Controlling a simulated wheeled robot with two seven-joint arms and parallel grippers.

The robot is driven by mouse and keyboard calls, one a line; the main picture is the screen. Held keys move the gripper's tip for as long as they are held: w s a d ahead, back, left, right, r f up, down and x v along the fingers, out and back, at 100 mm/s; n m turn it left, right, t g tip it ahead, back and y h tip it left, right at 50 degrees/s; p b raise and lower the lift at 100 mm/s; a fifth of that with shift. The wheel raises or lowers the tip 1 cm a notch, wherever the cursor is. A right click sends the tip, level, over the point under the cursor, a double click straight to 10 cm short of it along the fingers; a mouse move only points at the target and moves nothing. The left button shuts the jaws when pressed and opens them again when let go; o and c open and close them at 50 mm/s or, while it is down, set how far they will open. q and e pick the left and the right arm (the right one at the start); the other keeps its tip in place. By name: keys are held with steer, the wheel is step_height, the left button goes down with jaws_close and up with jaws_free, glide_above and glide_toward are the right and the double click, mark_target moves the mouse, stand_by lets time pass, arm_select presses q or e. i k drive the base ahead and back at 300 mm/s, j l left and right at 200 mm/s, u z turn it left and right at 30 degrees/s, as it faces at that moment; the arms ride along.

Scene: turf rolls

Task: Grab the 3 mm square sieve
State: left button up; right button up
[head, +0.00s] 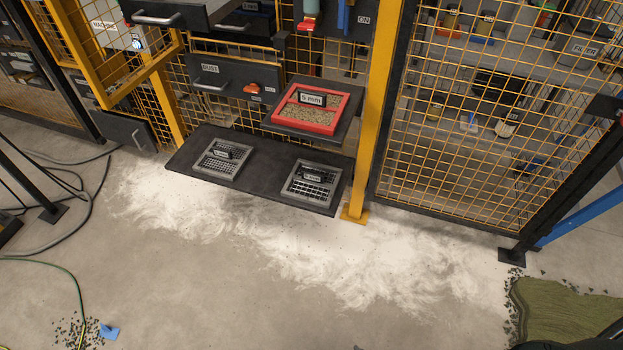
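Two grey square sieves lie on a low dark shelf (260,187). The left sieve (208,163) has a fine grid and the right sieve (297,190) has a coarser grid. Each carries a small dark label tag with a handle; the numbers are too small to read surely, so I cannot tell which is the 3 mm one. A red-framed square sieve (276,117) marked "5 mm", with grains in it, sits on a higher dark shelf behind. Neither of my grippers shows in the head view.
A yellow post (372,130) and mesh fence panel (460,120) stand right of the shelf. White powder (300,250) covers the floor in front. A dark drawer marked "DUST" (228,85) is behind. Hoses lie at left, a green turf piece (565,315) at lower right. Open floor lies in front.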

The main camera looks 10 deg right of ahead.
mark_target(225, 154)
steer(key=z, duration=0.4)
steer(key=i+j+z, duration=0.15)
steer(key=j+z, duration=1)
steer(key=j, duration=2.6)
